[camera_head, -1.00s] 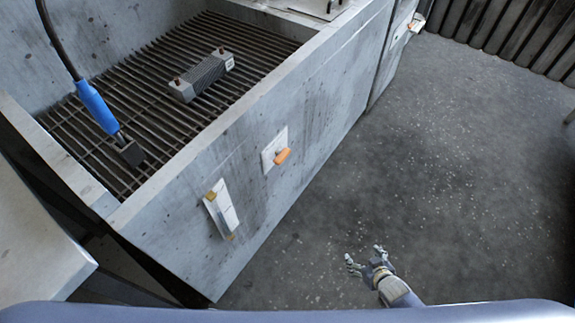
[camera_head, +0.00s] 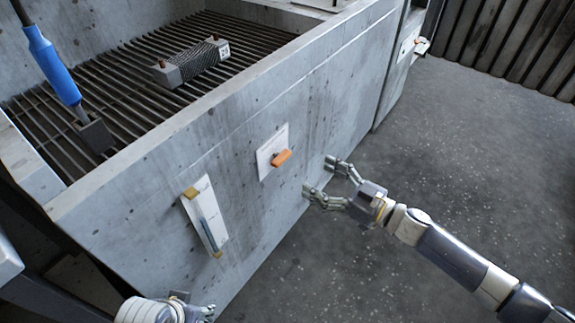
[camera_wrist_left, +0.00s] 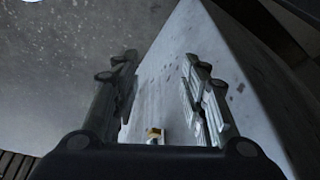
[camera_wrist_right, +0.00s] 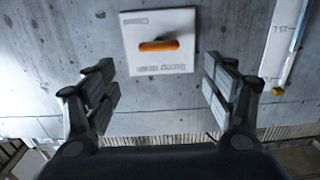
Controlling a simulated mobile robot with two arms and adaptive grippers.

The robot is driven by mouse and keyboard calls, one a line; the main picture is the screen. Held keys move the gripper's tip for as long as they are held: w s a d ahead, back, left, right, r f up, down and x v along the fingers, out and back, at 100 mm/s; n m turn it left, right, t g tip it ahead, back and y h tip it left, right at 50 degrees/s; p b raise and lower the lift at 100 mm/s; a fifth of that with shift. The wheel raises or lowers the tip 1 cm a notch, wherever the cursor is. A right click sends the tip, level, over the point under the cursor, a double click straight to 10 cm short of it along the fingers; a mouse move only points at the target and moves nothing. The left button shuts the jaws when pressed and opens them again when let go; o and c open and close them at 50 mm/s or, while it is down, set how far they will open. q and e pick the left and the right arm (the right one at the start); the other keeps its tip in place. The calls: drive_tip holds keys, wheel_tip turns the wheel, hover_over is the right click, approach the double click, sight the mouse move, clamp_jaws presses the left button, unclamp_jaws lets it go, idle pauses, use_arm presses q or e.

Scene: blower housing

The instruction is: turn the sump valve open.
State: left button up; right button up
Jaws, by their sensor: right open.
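The sump valve's orange handle (camera_head: 282,158) sits on a white plate (camera_head: 268,160) on the grey housing's front wall. In the right wrist view the handle (camera_wrist_right: 158,46) lies level across the plate, ahead of and between my spread fingers. My right gripper (camera_head: 318,177) is open and empty, to the right of the valve and apart from it. My left gripper (camera_head: 205,310) shows partly at the bottom of the head view. In the left wrist view its fingers (camera_wrist_left: 160,95) are spread with nothing between them.
A white gauge strip (camera_head: 206,215) with yellow ends is on the same wall, left of the valve. The floor (camera_head: 460,140) at right is clear.

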sight(286, 159)
drive_tip(key=b+x, duration=0.1)
drive_tip(key=x, duration=0.9)
drive_tip(key=shift+w+a+b, duration=0.15)
drive_tip(key=shift+b, duration=0.15)
drive_tip(key=shift+c, duration=0.3)
drive_tip(key=c, duration=1)
